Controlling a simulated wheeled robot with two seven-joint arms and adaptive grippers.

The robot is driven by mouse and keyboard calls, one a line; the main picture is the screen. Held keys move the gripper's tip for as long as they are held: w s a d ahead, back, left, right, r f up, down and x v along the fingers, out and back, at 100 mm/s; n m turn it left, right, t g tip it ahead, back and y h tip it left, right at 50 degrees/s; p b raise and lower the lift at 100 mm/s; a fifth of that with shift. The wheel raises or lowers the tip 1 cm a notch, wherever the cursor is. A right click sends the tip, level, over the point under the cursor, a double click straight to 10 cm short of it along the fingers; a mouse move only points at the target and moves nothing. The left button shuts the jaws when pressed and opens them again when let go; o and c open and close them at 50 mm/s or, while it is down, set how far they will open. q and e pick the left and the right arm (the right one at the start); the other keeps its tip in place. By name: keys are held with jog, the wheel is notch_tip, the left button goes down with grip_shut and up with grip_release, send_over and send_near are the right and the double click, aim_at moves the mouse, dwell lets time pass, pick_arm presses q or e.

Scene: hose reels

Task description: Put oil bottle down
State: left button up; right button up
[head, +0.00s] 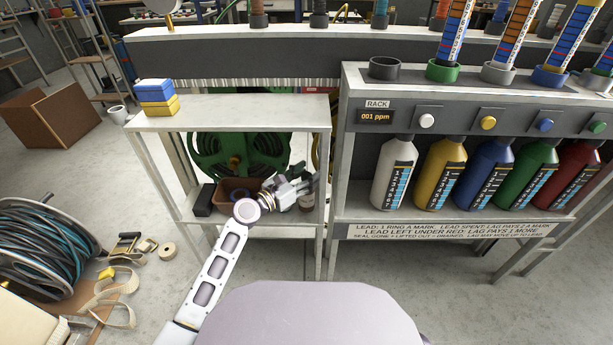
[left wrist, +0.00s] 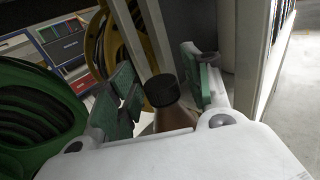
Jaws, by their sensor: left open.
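The oil bottle looks like a brown bottle (left wrist: 175,118) with a black cap, seen between my left fingers in the left wrist view. In the head view the bottle (head: 306,203) stands at the right end of the lower shelf (head: 255,231), partly hidden by my gripper. My left gripper (head: 300,186) reaches in under the upper shelf. In the left wrist view the gripper (left wrist: 160,82) is open, with green-padded fingers on either side of the bottle and a gap visible. The bottle's base is hidden in the wrist view. My right gripper is not in view.
A brown bin (head: 228,194) and a black box (head: 203,200) share the lower shelf. A green reel (head: 235,155) is behind. The upper shelf (head: 235,110) and a table leg (head: 323,190) bound the space. A rack (head: 455,225) with several coloured bottles stands right.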

pick_arm(q)
jog(key=shift+p+v, duration=0.45)
jog(key=shift+v, duration=0.95)
jog(key=p+v, duration=0.2)
jog(key=v, duration=0.7)
jog(key=shift+r, duration=0.15)
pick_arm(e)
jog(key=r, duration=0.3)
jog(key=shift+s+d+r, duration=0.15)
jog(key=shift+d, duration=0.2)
pick_arm(q)
jog(key=shift+s, duration=0.1)
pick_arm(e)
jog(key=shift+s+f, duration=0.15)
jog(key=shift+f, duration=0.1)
pick_arm(q)
jog(key=s+d+f+m+g+y, duration=0.2)
jog(key=s+f+m+g+y, duration=0.2)
jog(key=s+f+m, duration=0.95)
jog(key=s+a+f+m+g+y, duration=0.2)
jog(key=s+a+f+m+y, duration=0.2)
jog(key=s+f+m, duration=0.5)
jog(key=s+a+m, duration=0.1)
jog(key=s+m, duration=0.1)
jog(key=m, duration=0.4)
jog(key=shift+a+g+y, duration=0.35)
jog(key=shift+g+y, duration=0.05)
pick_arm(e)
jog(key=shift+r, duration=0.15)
